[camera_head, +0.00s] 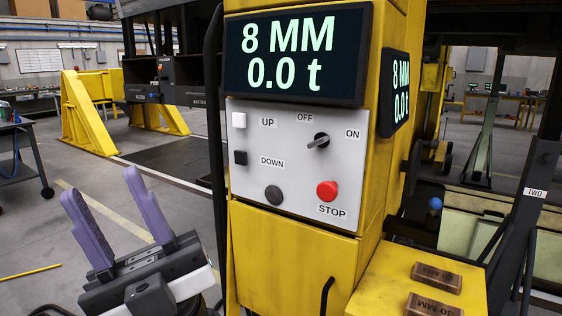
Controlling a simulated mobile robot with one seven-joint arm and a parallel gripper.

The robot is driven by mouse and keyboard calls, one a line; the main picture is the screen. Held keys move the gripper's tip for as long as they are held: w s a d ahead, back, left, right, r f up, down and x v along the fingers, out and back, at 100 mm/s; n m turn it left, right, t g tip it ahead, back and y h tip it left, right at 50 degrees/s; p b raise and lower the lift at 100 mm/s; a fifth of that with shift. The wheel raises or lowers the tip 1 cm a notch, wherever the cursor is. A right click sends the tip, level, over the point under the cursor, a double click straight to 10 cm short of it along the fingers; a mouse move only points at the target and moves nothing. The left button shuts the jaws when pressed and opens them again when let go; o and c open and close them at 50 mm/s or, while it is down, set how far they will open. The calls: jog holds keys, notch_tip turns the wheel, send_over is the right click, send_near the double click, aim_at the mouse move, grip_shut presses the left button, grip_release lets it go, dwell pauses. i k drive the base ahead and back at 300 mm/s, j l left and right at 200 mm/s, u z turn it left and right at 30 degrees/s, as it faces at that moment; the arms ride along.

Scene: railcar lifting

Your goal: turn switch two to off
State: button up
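A rotary switch (318,141) with a grey lever sits on the light grey control panel (297,180). OFF is printed above it and ON to its upper right. The lever lies slanted, one end low to the left and the other toward the ON side; which end is the pointer I cannot tell. No "two" label shows on this panel. A TWO label (535,192) is on a dark post at the right. My gripper (104,186) is at the lower left, purple fingers apart and empty, well left of the panel and not touching it.
The panel also has a white UP button (239,120), a black DOWN button (240,158), a dark round button (273,195) and a red STOP button (327,191). The display (297,56) above reads 8 MM, 0.0 t. Brown blocks (437,277) lie on a yellow ledge.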

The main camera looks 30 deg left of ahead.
aim_at(321, 139)
jog(key=k+j+u, duration=0.2)
jog(key=j, duration=0.25)
jog(key=j+u, duration=0.15)
jog(key=j, duration=0.3)
jog(key=k+j+u, duration=0.2)
jog(key=j, duration=0.3)
jog(key=i, duration=0.1)
